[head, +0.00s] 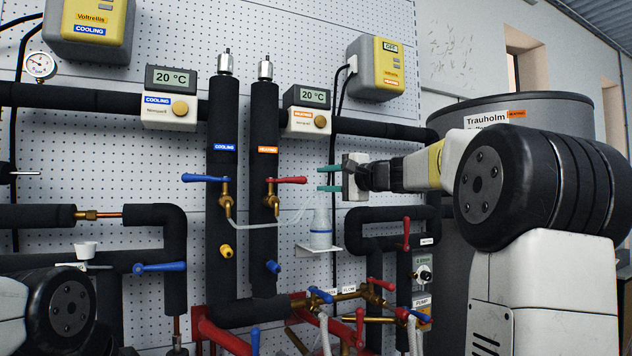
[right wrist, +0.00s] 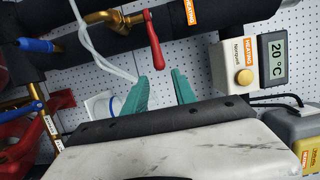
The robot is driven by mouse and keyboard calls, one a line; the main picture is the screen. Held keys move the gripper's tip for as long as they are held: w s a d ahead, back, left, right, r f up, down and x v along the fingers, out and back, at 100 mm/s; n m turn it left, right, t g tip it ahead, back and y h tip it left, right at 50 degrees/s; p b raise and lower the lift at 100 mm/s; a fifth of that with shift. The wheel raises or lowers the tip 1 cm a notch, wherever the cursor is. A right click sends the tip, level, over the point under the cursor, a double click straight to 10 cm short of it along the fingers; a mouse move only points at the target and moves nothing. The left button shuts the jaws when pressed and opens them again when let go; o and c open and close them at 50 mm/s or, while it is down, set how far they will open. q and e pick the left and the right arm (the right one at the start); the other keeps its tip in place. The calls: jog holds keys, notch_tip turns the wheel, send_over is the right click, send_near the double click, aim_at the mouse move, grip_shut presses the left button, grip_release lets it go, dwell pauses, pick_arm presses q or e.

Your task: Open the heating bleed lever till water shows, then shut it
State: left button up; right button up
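The heating bleed lever (head: 287,180) is red and points right, roughly level, from a brass valve (head: 270,195) on the black pipe labelled HEATING. It also shows in the right wrist view (right wrist: 153,40), beyond my fingertips. My right gripper (head: 328,178) has green fingers, parted with nothing between them, to the right of the lever and apart from it. The fingers also show in the right wrist view (right wrist: 161,84). A pale tube (head: 275,224) runs from the valves toward a bottle (head: 320,229) on a small shelf. I cannot make out water in it. My left gripper is out of view.
A similar blue lever (head: 203,178) sits on the COOLING pipe to the left. A heating thermostat (head: 306,112) reads 20 °C above my right gripper. Red and blue valves (head: 345,294) crowd below the bottle shelf (head: 318,249). A grey tank (head: 530,108) stands at right.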

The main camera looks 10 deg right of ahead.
aim_at(306, 180)
jog(key=x, duration=0.7)
jog(key=shift+a, duration=0.15)
jog(key=shift+w+a, duration=0.1)
jog(key=shift+w, duration=0.2)
jog(key=shift+c, duration=0.6)
jog(key=shift+s, duration=0.1)
grip_shut()
jog(key=shift+s, duration=1.5)
